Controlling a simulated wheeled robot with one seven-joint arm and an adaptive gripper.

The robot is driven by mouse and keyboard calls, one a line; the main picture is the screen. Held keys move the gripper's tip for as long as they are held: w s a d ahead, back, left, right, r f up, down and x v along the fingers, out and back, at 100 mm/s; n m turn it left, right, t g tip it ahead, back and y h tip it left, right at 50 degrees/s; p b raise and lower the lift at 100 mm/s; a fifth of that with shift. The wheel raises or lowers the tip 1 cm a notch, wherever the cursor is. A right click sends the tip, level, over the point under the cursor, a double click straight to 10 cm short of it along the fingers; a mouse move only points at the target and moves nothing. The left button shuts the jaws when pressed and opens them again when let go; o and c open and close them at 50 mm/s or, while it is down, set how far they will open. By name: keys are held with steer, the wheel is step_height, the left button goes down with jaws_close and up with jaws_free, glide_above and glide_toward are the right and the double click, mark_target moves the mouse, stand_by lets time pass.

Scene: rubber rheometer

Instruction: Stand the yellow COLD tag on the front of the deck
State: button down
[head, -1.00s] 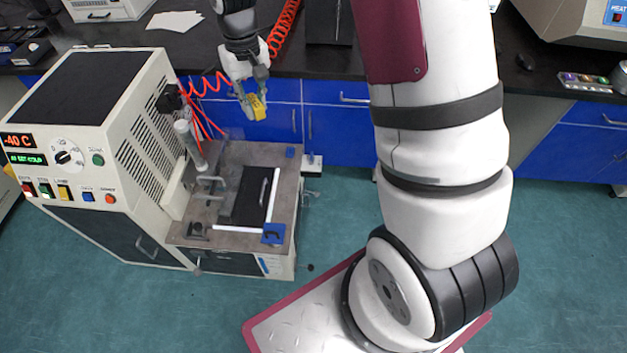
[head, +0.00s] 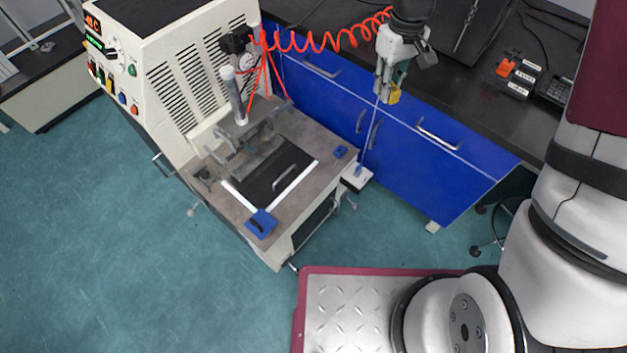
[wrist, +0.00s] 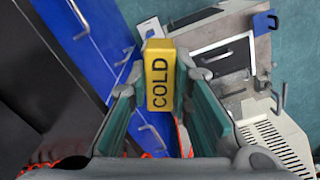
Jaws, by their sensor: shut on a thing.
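The yellow COLD tag (wrist: 160,76) is between my fingers in the wrist view, its black lettering facing the camera. My gripper (head: 388,92) is shut on the tag (head: 394,97) and holds it in the air in front of the blue cabinet doors, to the right of the machine. The deck (head: 323,145) is the grey-brown top of the machine's low part. It carries a black plate (head: 270,176) with a handle and white strips, and blue pieces at its corners. The deck also shows beyond my fingers in the wrist view (wrist: 262,62). The gripper is apart from the deck.
The white machine housing (head: 180,70) rises left of the deck. An upright cylinder (head: 234,95) and a coiled red hose (head: 325,42) stand near its back. Blue cabinets (head: 420,165) and a dark bench lie behind. Green floor is open at front left.

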steer(key=w+a+f+n+b, duration=0.2)
steer(key=a+f+n+b, duration=0.35)
steer(key=f, duration=0.35)
steer(key=w+a+f+n+b, duration=0.1)
steer(key=a+f+n+b, duration=0.3)
steer(key=f+n+b, duration=0.3)
steer(key=n+b, duration=1)
steer(key=b, duration=0.4)
glide_above(310, 183)
step_height(310, 183, down, 18)
step_height(310, 183, down, 10)
steer(key=b, duration=0.3)
steer(key=shift+w+r+b, duration=0.1)
steer(key=shift+r+b, duration=0.15)
steer(key=shift+b, duration=0.15)
steer(key=shift+f, duration=0.2)
steer(key=c, duration=1.5)
jaws_free()
steer(key=shift+o, duration=0.2)
steer(key=shift+r, duration=0.1)
step_height(310, 183, up, 12)
steer(key=p, duration=0.4)
steer(key=shift+r+p, duration=0.15)
steer(key=shift+p, duration=0.15)
steer(key=shift+a, duration=0.1)
